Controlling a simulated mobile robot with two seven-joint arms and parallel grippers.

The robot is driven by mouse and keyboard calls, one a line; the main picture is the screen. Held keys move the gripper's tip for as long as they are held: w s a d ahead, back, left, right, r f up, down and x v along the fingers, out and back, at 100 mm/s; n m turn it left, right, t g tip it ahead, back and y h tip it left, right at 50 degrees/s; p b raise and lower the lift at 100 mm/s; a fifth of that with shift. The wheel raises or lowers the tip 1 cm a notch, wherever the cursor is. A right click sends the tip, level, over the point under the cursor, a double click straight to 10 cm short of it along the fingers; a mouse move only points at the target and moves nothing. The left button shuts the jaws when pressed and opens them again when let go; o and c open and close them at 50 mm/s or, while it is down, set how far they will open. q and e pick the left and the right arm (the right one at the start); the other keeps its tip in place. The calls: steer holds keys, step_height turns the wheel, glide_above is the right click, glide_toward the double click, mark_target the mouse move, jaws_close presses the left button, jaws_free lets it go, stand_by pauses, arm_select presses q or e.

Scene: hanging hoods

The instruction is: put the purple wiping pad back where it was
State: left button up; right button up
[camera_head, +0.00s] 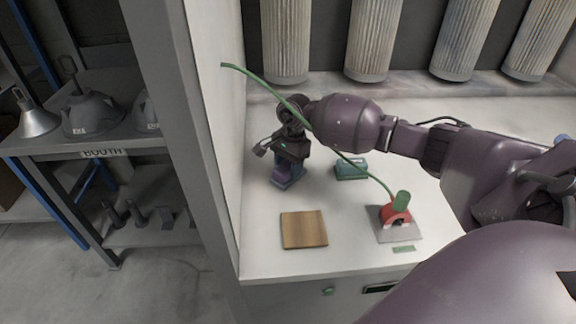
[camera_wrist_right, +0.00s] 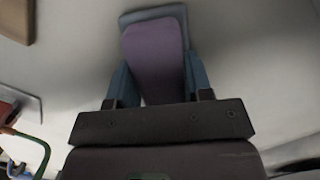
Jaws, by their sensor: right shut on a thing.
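The purple wiping pad (camera_wrist_right: 152,55) lies between the two blue fingers of my right gripper (camera_wrist_right: 158,75), which is shut on it. In the head view the pad (camera_head: 279,173) shows as a small purple patch below my right gripper (camera_head: 289,168), at the left of the white worktop. A blue-grey piece (camera_wrist_right: 182,14) shows around the pad's far end in the wrist view. I cannot tell whether the pad touches it or the worktop. My left gripper is not in view.
A wooden board (camera_head: 304,230) lies in front of my right gripper. A teal block (camera_head: 351,170) stands to its right. Farther right, a red holder (camera_head: 394,217) with a green cylinder and long green hose sits on a grey plate (camera_head: 411,234). A wall panel (camera_head: 205,130) borders the worktop's left.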

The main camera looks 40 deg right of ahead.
steer(key=shift+f, duration=0.2)
steer(key=o, duration=0.9)
steer(key=shift+r, duration=0.1)
steer(key=shift+r, duration=0.45)
steer(key=r, duration=0.3)
steer(key=d+r, duration=0.1)
steer(key=r, duration=0.5)
steer(key=shift+w+d+r+p, duration=0.2)
steer(key=shift+d+r+p, duration=0.1)
steer(key=shift+r+p, duration=0.1)
steer(key=shift+d+r, duration=0.1)
steer(key=shift+r, duration=0.65)
steer(key=shift+s+f, duration=0.1)
